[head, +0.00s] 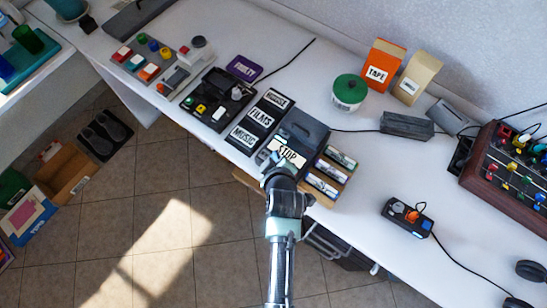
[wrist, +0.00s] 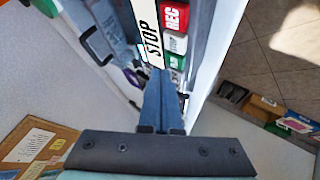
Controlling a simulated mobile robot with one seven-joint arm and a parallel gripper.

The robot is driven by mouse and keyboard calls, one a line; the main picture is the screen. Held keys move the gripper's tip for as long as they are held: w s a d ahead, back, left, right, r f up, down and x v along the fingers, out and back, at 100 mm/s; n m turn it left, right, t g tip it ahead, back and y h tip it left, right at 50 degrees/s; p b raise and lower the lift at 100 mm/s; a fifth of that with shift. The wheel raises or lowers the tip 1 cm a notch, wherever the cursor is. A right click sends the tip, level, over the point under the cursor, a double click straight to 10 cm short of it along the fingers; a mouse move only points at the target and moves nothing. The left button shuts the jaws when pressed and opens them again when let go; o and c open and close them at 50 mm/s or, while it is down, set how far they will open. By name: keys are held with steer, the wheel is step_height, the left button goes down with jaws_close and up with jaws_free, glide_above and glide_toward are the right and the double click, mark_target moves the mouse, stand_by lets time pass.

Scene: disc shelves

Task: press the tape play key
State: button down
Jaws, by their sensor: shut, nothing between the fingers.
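The tape machine (head: 303,128) is a dark box on the white counter in the head view, with a white STOP label (head: 291,155) at its front. In the wrist view the STOP label (wrist: 147,30) runs beside a row of keys: a red REC key (wrist: 173,17), a white key (wrist: 177,43) and a green key (wrist: 176,62). The lettering on the white and green keys is too small to read. My gripper (wrist: 161,75) is shut and empty, its tips close to the near end of this row. It also shows over the machine's front edge in the head view (head: 276,163). Contact cannot be told.
MUSIC and FILMS boxes (head: 260,118) stand left of the machine, and a rack of cassettes (head: 331,172) stands right. A green-lidded jar (head: 349,92) and an orange TAPE box (head: 382,64) are behind.

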steer(key=shift+f, duration=0.15)
steer(key=shift+f+b, duration=0.25)
steer(key=shift+b, duration=0.1)
steer(key=shift+f+b, duration=0.35)
steer(key=shift+f, duration=0.1)
stand_by(0.4)
stand_by(0.3)
steer(key=shift+r+p, duration=0.75)
steer(key=shift+r, duration=0.1)
steer(key=shift+r, duration=0.15)
step_height(320, 180, up, 5)
steer(key=p, duration=0.4)
steer(key=shift+p, duration=0.35)
